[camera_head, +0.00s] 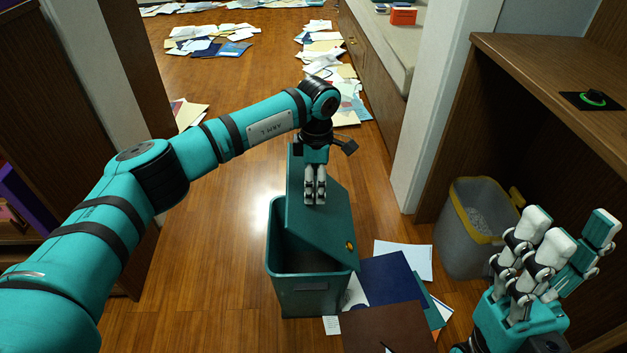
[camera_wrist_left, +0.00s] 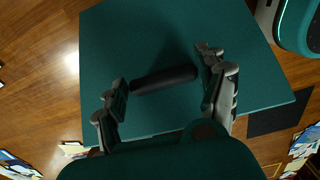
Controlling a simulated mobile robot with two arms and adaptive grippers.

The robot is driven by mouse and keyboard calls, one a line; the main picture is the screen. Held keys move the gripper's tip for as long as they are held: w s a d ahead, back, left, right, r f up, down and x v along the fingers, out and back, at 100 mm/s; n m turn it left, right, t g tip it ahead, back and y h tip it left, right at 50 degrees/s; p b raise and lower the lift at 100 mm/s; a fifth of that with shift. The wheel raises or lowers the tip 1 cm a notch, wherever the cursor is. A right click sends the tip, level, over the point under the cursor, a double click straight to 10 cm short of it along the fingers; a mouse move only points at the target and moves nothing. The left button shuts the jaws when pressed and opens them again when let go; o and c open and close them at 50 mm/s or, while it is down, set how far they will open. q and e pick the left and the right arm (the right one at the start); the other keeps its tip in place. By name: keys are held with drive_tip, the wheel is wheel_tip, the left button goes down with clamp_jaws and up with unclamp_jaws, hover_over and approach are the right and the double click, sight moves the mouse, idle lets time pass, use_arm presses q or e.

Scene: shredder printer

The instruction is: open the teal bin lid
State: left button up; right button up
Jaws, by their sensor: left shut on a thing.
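The teal bin (camera_head: 295,283) stands on the wooden floor in the middle of the head view. Its dark inside shows on the left. The teal lid (camera_head: 330,228) sits askew over the right part of the bin, with its upper part rising behind my fingers. My left gripper (camera_head: 316,200) is over the lid. In the left wrist view, its fingers (camera_wrist_left: 165,85) are at the two ends of a dark bar handle (camera_wrist_left: 165,79) on the lid, shut on it. My right gripper (camera_head: 555,240) is raised at the lower right, fingers spread, empty.
A grey bin with a yellow rim (camera_head: 470,235) stands at the right under a wooden desk (camera_head: 545,60). Folders and papers (camera_head: 395,280) lie right of the teal bin. More papers (camera_head: 210,40) are scattered farther back. The floor left of the bin is clear.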

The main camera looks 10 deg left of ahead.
idle(0.8)
use_arm(q)
drive_tip(key=o, duration=1.8)
drive_tip(key=shift+c, duration=0.2)
drive_tip(key=shift+r, duration=0.1)
wheel_tip(320, 180, up, 12)
drive_tip(key=shift+d, duration=0.1)
